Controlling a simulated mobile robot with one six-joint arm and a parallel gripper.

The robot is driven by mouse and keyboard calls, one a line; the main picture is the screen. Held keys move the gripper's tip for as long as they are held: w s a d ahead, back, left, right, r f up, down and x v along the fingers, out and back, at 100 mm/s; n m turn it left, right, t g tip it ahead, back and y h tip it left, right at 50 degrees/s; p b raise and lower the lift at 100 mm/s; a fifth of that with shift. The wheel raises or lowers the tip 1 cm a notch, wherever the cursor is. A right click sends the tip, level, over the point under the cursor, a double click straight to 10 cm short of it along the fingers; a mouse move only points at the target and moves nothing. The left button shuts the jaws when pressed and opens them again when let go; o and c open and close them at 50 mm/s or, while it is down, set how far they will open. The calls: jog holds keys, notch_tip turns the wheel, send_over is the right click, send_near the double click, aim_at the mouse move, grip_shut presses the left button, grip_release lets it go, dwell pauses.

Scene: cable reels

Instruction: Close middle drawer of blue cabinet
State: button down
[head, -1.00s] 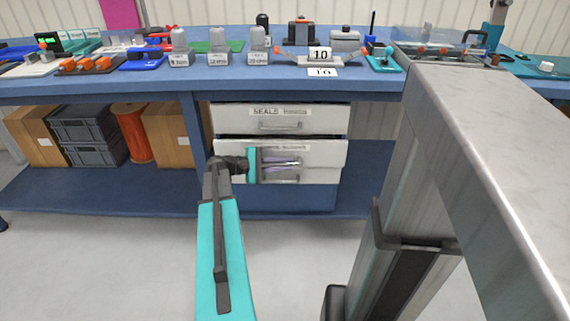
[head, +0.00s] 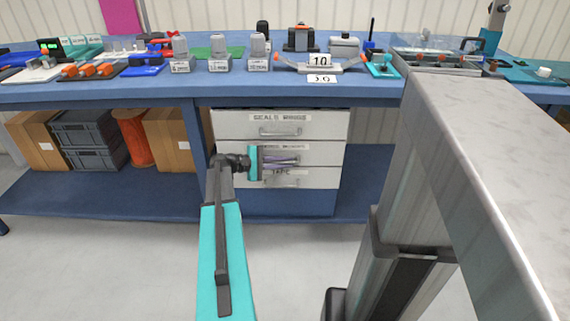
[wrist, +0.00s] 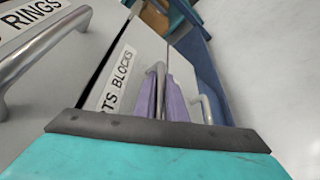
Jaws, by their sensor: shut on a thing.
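The blue cabinet (head: 290,204) stands under the workbench with three stacked light grey drawer fronts. The middle drawer (head: 325,154) now looks about flush with the drawers above and below. In the wrist view the middle drawer (wrist: 125,65) has a label ending in "TS BLOCKS", and a thin dark gap separates it from the top drawer. My gripper (head: 297,160) reaches the middle drawer from the left, its purple fingers shut on the bar handle (wrist: 160,82). The arm hides part of the drawer's left side.
The top drawer (head: 235,124), labelled "SEALS RINGS", and the bottom drawer (head: 318,177) look shut. Grey crates (head: 85,130), cardboard boxes (head: 38,139) and an orange reel (head: 136,138) sit on the shelf at left. The floor in front is clear.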

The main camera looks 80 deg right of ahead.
jog(key=shift+w+d+r, duration=0.1)
jog(key=shift+d, duration=0.2)
jog(key=c, duration=2.1)
grip_release()
jog(key=p+v, duration=0.2)
jog(key=v, duration=1.2)
jog(key=shift+a, duration=0.1)
